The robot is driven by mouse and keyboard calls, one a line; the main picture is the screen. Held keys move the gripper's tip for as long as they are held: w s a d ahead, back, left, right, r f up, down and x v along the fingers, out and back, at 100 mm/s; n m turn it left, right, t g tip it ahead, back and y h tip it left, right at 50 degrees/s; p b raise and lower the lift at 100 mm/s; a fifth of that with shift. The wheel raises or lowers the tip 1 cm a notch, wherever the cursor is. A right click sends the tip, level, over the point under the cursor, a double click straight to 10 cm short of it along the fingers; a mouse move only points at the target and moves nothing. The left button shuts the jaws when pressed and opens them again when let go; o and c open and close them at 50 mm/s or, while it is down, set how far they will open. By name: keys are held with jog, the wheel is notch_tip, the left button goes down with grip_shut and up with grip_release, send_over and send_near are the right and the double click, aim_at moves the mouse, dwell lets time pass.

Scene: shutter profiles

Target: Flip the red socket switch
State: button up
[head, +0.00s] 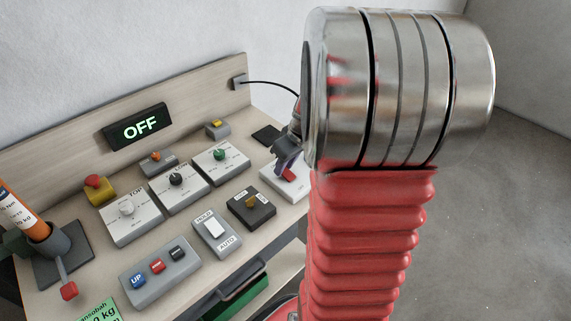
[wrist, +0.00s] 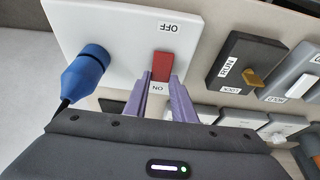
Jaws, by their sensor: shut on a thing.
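The red socket switch (wrist: 162,66) is a small rocker on a white plate (wrist: 100,30), with OFF and ON labels beside its two ends. In the head view the red switch (head: 289,174) shows at the panel's right end, partly hidden by my gripper. My gripper (wrist: 164,80) has its two purple fingers at the ON end of the switch, with the fingertips shut on the rocker. A blue plug (wrist: 88,70) with a dark cable sits on the white plate. My arm hides part of this area in the head view.
A display (head: 138,127) on the back board reads OFF. A black RUN/LOCK switch (wrist: 243,70) and a grey HOLD switch (wrist: 298,82) are beside the white plate. A cable runs from the back board.

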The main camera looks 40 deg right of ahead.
jog(key=o, duration=1.1)
jog(key=shift+c, duration=0.2)
jog(key=v, duration=1.3)
jog(key=shift+r, duration=0.35)
jog(key=shift+s+m, duration=0.1)
jog(key=shift+m, duration=0.2)
